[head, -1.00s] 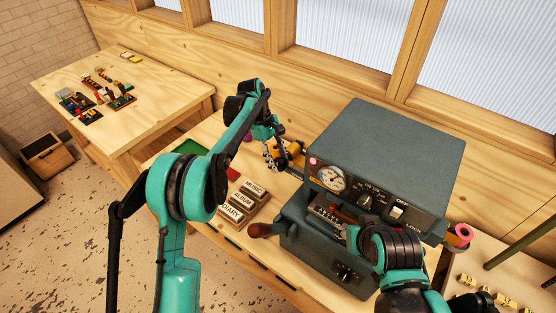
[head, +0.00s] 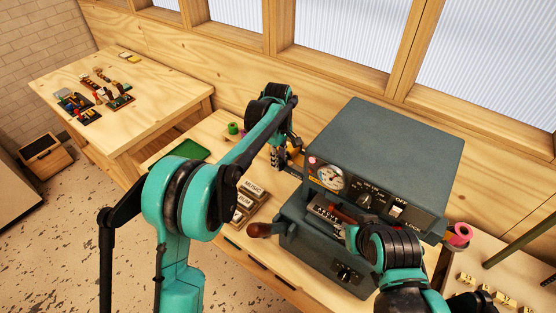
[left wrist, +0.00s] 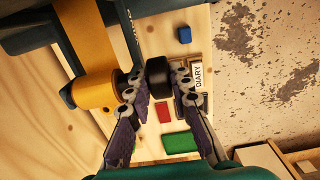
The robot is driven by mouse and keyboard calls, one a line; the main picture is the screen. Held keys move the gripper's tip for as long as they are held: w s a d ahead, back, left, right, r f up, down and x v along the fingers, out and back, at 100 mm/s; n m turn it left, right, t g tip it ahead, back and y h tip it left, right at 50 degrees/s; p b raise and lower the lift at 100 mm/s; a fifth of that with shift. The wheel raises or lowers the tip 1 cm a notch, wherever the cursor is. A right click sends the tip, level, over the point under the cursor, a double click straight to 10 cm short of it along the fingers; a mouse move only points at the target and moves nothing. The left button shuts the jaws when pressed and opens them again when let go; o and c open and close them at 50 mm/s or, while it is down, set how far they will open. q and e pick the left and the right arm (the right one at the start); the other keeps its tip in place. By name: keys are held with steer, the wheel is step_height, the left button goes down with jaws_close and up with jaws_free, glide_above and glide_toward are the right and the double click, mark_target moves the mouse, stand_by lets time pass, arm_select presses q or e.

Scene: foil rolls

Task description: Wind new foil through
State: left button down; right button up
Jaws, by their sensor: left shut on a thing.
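The dark grey foil machine (head: 385,150) stands on the bench with a dial and switches on its front. In the left wrist view, a gold foil roll (left wrist: 95,93) sits on an axle at its side, with a strip (left wrist: 85,35) running up from it. My left gripper (left wrist: 160,92) is shut on the black knob (left wrist: 158,70) at the axle's end, beside the roll. In the head view, my left gripper (head: 278,158) is at the machine's left side and partly hides the roll. A pink roll (head: 459,235) sits at the machine's right side. My right gripper's fingers are hidden.
Label blocks, one reading DIARY (left wrist: 198,76), lie left of the machine, near a green tray (head: 186,152). A wooden-handled lever (head: 262,230) sticks out at the machine's front left. A green roll (head: 233,129) stands behind the tray. Small yellow blocks (head: 484,292) lie at the right.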

arm_select(q)
steer(key=c, duration=1.4)
jaws_free()
steer(key=shift+o, duration=0.2)
step_height(320, 180, up, 12)
steer(key=shift+a, duration=0.15)
